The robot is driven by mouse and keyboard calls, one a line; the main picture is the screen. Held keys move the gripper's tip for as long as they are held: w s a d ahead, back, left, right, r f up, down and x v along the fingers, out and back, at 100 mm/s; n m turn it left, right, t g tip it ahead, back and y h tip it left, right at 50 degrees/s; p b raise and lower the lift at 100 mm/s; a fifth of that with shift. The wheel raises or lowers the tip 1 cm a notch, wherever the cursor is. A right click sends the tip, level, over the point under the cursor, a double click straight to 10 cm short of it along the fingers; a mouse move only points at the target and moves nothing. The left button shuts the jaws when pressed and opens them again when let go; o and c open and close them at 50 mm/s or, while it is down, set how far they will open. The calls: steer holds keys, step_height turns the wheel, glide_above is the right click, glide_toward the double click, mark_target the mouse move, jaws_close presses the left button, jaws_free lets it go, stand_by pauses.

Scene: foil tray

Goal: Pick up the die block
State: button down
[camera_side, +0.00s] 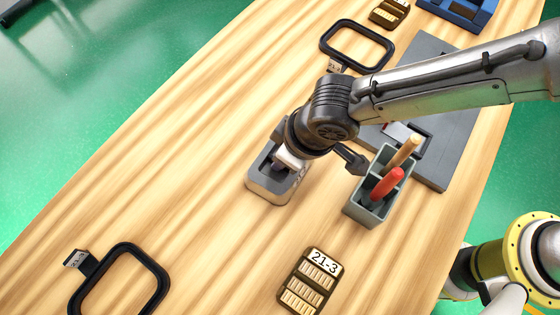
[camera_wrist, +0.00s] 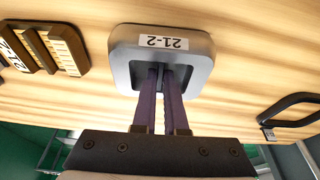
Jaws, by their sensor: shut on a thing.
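The die block looks like a silver, rounded block (camera_side: 268,190) with a dark recess in its top. It is at the middle of the wooden table in the side view. In the wrist view the block (camera_wrist: 203,58) bears a white label reading 21-2, seen upside down. My gripper (camera_side: 286,162) reaches down into the recess. In the wrist view its two dark fingers (camera_wrist: 164,72) are close together inside the recess, shut on the block. The exact contact is hidden. I cannot tell whether the block is clear of the table.
A grey-green holder (camera_side: 352,210) with a red and a wooden handle stands just right of the block. A brown block (camera_side: 312,280) marked 21-3 lies in front. Black frames lie at front left (camera_side: 160,283) and back (camera_side: 325,42). A grey plate (camera_side: 455,130) lies right. The table's left is clear.

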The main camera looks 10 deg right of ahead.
stand_by(0.3)
steer(key=shift+w+a+r, duration=0.1)
steer(key=shift+a+r, duration=0.05)
steer(key=shift+r, duration=0.3)
step_height(320, 180, up, 17)
steer(key=shift+f, duration=0.2)
stand_by(1.2)
stand_by(0.5)
